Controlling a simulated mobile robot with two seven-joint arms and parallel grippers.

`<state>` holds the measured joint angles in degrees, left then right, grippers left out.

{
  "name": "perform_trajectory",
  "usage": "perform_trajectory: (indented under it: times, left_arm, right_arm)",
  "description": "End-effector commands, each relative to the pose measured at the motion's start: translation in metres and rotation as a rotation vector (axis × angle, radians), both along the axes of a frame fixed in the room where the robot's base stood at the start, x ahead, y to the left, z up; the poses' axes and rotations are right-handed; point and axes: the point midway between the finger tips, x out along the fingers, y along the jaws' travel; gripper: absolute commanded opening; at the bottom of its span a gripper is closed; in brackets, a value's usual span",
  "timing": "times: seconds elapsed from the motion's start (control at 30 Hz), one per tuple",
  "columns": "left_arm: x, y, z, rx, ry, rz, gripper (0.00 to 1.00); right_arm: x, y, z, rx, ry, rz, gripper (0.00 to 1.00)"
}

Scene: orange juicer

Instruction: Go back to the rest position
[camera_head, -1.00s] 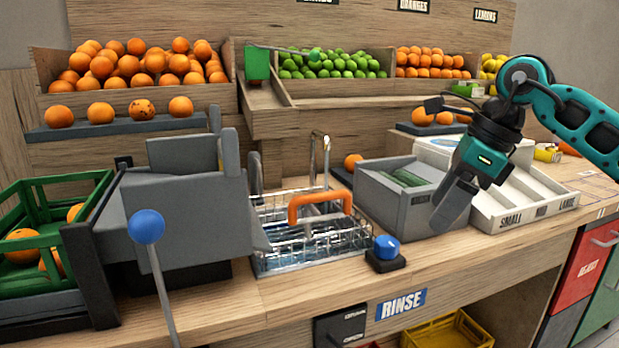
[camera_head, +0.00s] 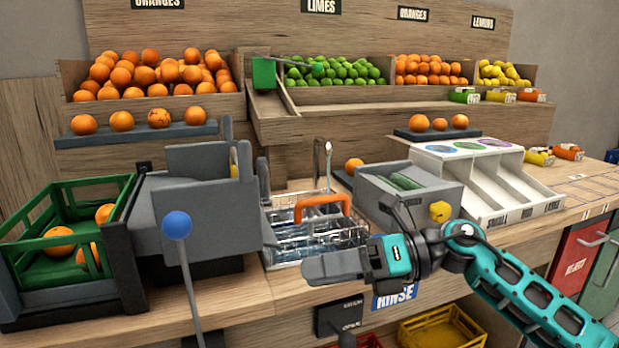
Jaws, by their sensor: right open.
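My right gripper (camera_head: 325,267) is in front of the counter's front edge, below the wire basket. Its arm, teal and black, comes in from the lower right. The fingers point left; they are seen edge-on, with nothing visible held between them. The gripper is open. It hides part of the counter edge and the top of the RINSE label (camera_head: 395,298). My left gripper is not in view.
The wire basket (camera_head: 318,240) with an orange handle stands at the tap. A grey bin (camera_head: 415,195) and white sorting tray (camera_head: 503,172) are to its right. A grey machine (camera_head: 195,205) with a blue-knobbed lever (camera_head: 177,226) and a green crate (camera_head: 40,280) stand left.

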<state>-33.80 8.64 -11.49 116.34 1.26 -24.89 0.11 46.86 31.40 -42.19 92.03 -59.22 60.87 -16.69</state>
Motion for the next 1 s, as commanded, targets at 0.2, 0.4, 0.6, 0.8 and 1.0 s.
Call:
perform_trajectory:
  times: [0.2,0.4,0.6,0.8,1.0]
  left_arm:
    - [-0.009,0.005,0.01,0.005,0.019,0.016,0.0]
    - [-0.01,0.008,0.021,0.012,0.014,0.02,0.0]
    - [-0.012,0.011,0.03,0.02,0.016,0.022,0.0]
    - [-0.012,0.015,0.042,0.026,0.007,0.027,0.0]
    - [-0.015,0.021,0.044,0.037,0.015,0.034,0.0]
  right_arm:
    - [-0.004,0.01,0.008,0.428,0.424,-0.205,0.77]
    - [0.007,-0.021,-0.019,0.756,0.86,-0.47,0.77]
    - [-0.001,-0.071,-0.09,1.02,1.325,-0.793,0.77]
    - [-0.057,-0.121,-0.183,1.215,1.78,-1.158,0.77]
    - [-0.129,-0.149,-0.247,1.314,2.092,-1.445,0.77]
